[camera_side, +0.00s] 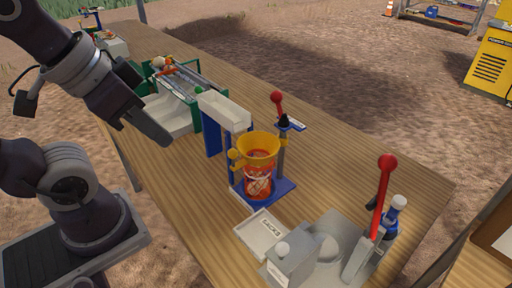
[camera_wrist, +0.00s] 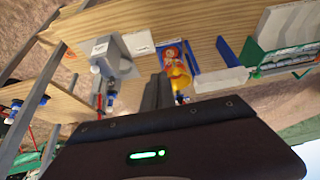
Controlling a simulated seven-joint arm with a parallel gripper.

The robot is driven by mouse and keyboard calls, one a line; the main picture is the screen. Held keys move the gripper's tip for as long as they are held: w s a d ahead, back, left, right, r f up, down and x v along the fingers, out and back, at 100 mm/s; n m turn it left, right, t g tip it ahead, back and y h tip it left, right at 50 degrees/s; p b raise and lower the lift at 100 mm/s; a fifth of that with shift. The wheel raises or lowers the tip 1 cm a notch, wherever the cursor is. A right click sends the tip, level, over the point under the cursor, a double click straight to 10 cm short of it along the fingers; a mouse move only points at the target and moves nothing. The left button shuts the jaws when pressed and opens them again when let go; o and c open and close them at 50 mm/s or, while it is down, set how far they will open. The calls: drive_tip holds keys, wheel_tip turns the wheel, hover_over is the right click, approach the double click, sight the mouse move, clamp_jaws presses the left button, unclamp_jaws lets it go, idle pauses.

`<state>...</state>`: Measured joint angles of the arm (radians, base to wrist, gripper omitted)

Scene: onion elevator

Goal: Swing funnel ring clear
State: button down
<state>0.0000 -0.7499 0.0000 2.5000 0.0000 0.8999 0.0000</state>
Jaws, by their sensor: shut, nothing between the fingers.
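The yellow funnel ring (camera_side: 258,146) sits at the top of a blue stand, over an orange-red net bag (camera_side: 259,184). A small yellow knob (camera_side: 235,155) shows at its left side. In the wrist view the funnel ring (camera_wrist: 180,77) is just right of my fingers, with the red bag (camera_wrist: 172,54) beyond it. My gripper (camera_side: 161,138) is shut and empty, to the left of the funnel ring and apart from it, above the table's left side. My fingers also show in the wrist view (camera_wrist: 157,92). The ring's far side is partly hidden.
A white chute (camera_side: 224,110) on blue supports stands just left of the funnel. A red-knobbed lever (camera_side: 277,98) stands behind it. A grey machine with a tall red lever (camera_side: 383,195) and a white tray (camera_side: 262,236) are in front. A green-framed sorter (camera_side: 192,85) stands farther back.

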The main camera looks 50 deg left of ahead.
drive_tip(key=c, duration=2.1)
unclamp_jaws()
drive_tip(key=o, duration=0.9)
drive_tip(key=w+n, duration=0.2)
drive_tip(key=w+f+n+g, duration=0.1)
drive_tip(key=w+n, duration=0.1)
drive_tip(key=w+a+n, duration=0.1)
drive_tip(key=w+n, duration=0.2)
drive_tip(key=shift+f+g, duration=0.3)
drive_tip(key=shift+g, duration=0.1)
drive_tip(key=shift+c, duration=0.2)
drive_tip(key=n+g, duration=0.1)
drive_tip(key=n, duration=0.5)
approach(231, 150)
drive_tip(key=f+n, duration=0.1)
drive_tip(key=f, duration=0.1)
drive_tip(key=w+f+n, duration=0.1)
drive_tip(key=f, duration=0.2)
drive_tip(key=w+f, duration=0.1)
drive_tip(key=f, duration=0.2)
drive_tip(key=shift+f+n+g, duration=0.1)
drive_tip(key=shift+n+g, duration=0.2)
drive_tip(key=shift+n, duration=0.1)
drive_tip(key=shift+w+f, duration=0.15)
drive_tip(key=shift+f, duration=0.2)
clamp_jaws()
